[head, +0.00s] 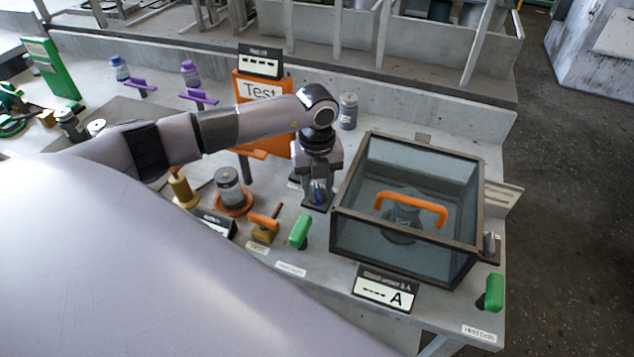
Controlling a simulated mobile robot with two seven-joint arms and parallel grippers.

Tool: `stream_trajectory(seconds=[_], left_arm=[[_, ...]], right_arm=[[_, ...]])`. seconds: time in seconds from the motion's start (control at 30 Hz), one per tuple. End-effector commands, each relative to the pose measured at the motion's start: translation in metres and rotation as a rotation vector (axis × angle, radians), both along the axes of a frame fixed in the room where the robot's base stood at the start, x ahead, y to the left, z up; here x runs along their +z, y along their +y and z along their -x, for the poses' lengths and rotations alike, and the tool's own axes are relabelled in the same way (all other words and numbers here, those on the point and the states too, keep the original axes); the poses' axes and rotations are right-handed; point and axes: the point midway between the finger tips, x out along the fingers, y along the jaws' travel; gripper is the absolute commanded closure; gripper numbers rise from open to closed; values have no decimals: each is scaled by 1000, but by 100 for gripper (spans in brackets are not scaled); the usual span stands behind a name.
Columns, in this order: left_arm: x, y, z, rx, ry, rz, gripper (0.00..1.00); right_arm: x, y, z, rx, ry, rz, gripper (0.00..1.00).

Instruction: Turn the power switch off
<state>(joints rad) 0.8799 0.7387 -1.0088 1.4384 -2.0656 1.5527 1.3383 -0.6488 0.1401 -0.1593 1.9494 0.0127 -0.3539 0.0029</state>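My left gripper (318,203) points down over the bench, just left of the glass-walled box. A small blue part shows between its fingers; I cannot tell whether they grip it. A green lever handle (300,231) stands in front of the gripper, and an orange lever handle (264,221) on a yellowish base is to its left. Another green handle (494,292) is at the right front corner. The labels are too small to read surely, so I cannot tell which control is the power switch. My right gripper is not in view.
The dark-framed box (455,249) has an orange handle (411,206) and covers a dark round part. A display marked A (385,289) stands before it. An orange Test panel (262,92) stands behind my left arm. A grey canister (228,188) sits on an orange ring.

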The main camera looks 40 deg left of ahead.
Motion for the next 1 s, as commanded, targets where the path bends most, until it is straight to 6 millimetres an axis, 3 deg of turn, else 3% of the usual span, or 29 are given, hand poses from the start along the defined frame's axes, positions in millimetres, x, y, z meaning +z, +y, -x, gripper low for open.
stream_trajectory(seconds=[0.27, 0.7, 1.0], left_arm=[[3, 0, 0, -2, 1, 1, 61], [65, 0, 0, -1, 0, 0, 61], [71, 0, 1, 0, 1, 0, 61]], right_arm=[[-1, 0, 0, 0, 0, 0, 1], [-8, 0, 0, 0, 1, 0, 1], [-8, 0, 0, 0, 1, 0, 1]])
